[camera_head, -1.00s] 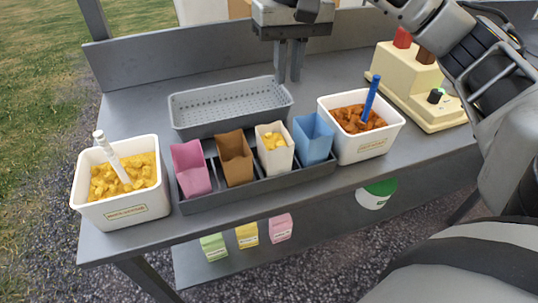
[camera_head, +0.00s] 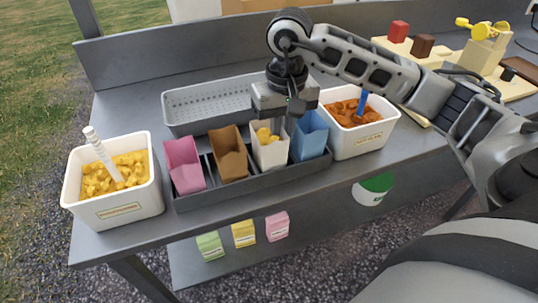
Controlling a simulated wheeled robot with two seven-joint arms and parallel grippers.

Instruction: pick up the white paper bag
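The white paper bag (camera_head: 270,154) stands upright in the dark grey rack, with yellow pieces in its open top. It is between the brown bag (camera_head: 229,158) and the blue bag (camera_head: 309,140). My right gripper (camera_head: 289,122) points down over the white bag's back right rim, close to the blue bag. Its fingers overlap in this view and partly hide the bag's rim. I cannot tell whether they are apart or touch the bag. My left gripper is not in view.
A pink bag (camera_head: 184,168) stands at the left of the rack (camera_head: 240,188). A tub of yellow pieces (camera_head: 117,209) is at the left, a tub of orange pieces (camera_head: 360,146) at the right. An empty grey perforated tray (camera_head: 205,104) lies behind. Small boxes stand on the lower shelf.

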